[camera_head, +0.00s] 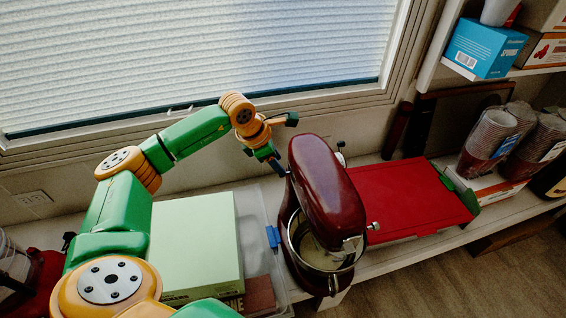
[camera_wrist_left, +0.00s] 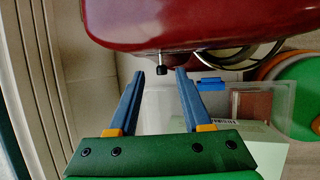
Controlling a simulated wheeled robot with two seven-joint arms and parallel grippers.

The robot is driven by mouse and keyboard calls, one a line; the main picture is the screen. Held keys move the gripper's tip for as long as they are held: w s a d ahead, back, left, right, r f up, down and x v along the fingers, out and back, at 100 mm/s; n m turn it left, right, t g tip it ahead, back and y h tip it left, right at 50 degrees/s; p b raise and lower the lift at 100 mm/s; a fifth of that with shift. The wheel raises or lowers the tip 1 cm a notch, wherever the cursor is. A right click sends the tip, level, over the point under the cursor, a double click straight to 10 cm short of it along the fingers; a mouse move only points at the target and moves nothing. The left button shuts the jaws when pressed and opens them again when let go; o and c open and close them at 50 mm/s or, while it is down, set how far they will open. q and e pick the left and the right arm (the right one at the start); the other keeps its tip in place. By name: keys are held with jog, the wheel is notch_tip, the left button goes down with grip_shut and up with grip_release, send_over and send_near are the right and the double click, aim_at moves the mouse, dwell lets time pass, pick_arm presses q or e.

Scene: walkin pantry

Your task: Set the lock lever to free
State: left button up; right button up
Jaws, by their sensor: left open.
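The dark red stand mixer (camera_head: 327,188) stands on the counter with its head over a metal bowl (camera_head: 318,255). Its red body also fills the top of the left wrist view (camera_wrist_left: 200,22). A short metal stem with a black tip (camera_wrist_left: 162,69), which looks like the lock lever, sticks out from the mixer's side. My left gripper (camera_head: 283,146) is beside the mixer's rear left. In the wrist view its two blue fingers (camera_wrist_left: 168,72) are apart, with the black tip between and just beyond the fingertips; nothing is held. The lever's setting cannot be told. My right gripper is out of view.
A pale green box (camera_head: 195,245) lies left of the mixer beside a clear bin with a blue clip (camera_head: 273,237). A red tray (camera_head: 410,195) lies to the right. Stacked cups (camera_head: 487,140) stand farther right. The window blind (camera_head: 200,55) is behind my arm.

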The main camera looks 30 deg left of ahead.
pick_arm(q)
jog(key=x, duration=0.4)
jog(key=shift+d+f+b, duration=0.15)
jog(key=shift+f+b, duration=0.1)
jog(key=shift+b, duration=0.15)
jog(key=shift+r, duration=0.1)
grip_shut()
dwell(0.9)
